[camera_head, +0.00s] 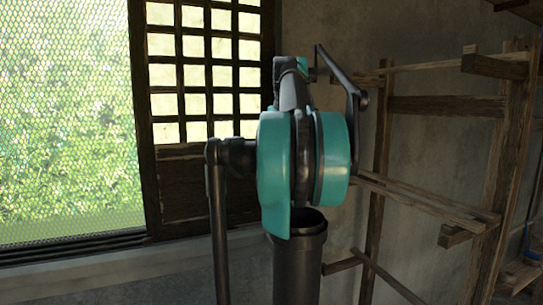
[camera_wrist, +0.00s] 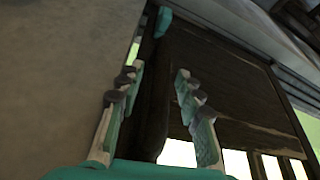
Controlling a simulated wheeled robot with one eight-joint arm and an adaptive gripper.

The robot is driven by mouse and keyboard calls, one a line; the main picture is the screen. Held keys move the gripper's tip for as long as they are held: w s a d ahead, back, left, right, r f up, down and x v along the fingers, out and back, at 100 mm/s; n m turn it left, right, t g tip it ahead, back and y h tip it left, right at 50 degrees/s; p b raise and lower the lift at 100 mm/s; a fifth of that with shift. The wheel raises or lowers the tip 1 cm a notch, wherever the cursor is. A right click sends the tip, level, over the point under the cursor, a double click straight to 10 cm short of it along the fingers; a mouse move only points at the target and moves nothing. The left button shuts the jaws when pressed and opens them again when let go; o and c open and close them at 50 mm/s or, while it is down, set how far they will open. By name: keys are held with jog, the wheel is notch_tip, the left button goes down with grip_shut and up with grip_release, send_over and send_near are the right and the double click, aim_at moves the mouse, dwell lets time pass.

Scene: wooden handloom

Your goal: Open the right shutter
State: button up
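The right shutter (camera_head: 183,190) is a dark wooden panel with a square lattice above and a solid lower part. In the head view it stands at the right side of the window, its right part hidden by my arm. The wrist view shows its dark solid panel (camera_wrist: 225,80) tilted, with bright lattice openings below. My gripper (camera_wrist: 160,72) is open, its two fingers apart. A dark upright wooden bar (camera_wrist: 153,105) shows between the fingers; I cannot tell whether they touch it. My gripper is not clearly visible in the head view.
The window opening (camera_head: 65,120) at left has mesh with greenery behind. A sill (camera_head: 70,262) runs below it. A plain wall (camera_wrist: 60,70) fills the left of the wrist view. A wooden rack (camera_head: 440,105) stands on the right, beyond my arm.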

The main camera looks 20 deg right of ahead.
jog(key=v, duration=1)
jog(key=shift+s+d, duration=0.1)
